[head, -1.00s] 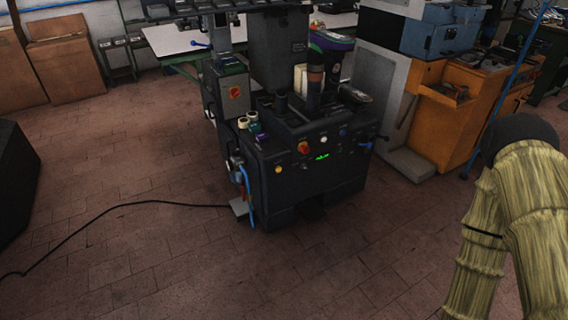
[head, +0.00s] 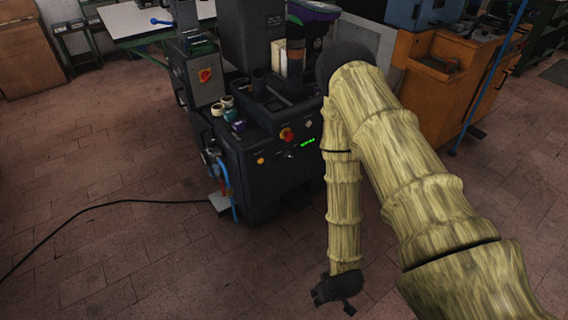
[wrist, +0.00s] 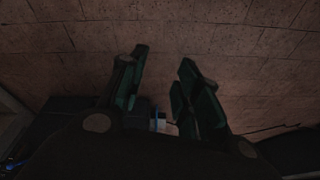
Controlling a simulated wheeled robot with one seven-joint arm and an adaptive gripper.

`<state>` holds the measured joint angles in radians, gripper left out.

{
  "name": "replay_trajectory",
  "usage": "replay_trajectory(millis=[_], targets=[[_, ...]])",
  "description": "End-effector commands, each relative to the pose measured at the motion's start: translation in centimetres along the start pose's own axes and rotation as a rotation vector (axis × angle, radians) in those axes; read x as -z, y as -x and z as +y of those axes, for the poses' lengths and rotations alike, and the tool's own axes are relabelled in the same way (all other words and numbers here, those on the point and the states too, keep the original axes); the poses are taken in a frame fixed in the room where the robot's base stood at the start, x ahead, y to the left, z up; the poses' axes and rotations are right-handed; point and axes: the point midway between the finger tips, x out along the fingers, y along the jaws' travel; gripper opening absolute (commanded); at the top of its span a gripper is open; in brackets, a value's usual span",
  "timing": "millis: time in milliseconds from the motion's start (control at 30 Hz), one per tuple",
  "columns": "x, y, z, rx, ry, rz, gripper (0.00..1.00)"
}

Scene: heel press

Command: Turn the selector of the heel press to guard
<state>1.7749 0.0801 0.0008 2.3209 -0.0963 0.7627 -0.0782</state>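The heel press (head: 268,180) is a dark machine left of centre in the head view. Its front carries a red knob on a yellow base (head: 286,134), a small pale knob (head: 308,123), a green lit display (head: 307,142) and an orange button (head: 261,160). A red rotary switch (head: 205,75) sits on a grey box at its left. I cannot read which control is marked as the selector. My gripper (head: 336,289) hangs low in front of the press, apart from it. In the wrist view my gripper (wrist: 164,60) is open and empty, with floor beyond its fingers.
My arm hides the press's right side. An orange cabinet (head: 431,80) stands at the back right. A black cable (head: 100,207) runs across the floor (head: 90,250) to the left. The floor before the press is otherwise clear.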

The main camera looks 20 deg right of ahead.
Motion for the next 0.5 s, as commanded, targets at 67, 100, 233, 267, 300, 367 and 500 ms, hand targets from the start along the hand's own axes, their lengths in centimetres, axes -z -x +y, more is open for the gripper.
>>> replay_trajectory(millis=[67,100,233,267,300,367,500], targets=[[3.2,-4.2,0.6,0.012,0.040,0.080,0.33],[5.0,-5.5,0.8,0.016,0.061,0.120,0.33],[10.4,-9.3,1.7,0.026,0.132,0.245,0.33],[11.7,-10.1,2.0,0.026,0.149,0.274,0.33],[13.3,-11.1,2.3,0.027,0.171,0.311,0.33],[15.9,-12.4,2.8,0.026,0.205,0.369,0.33],[21.7,-15.1,4.1,0.016,0.284,0.503,0.33]])
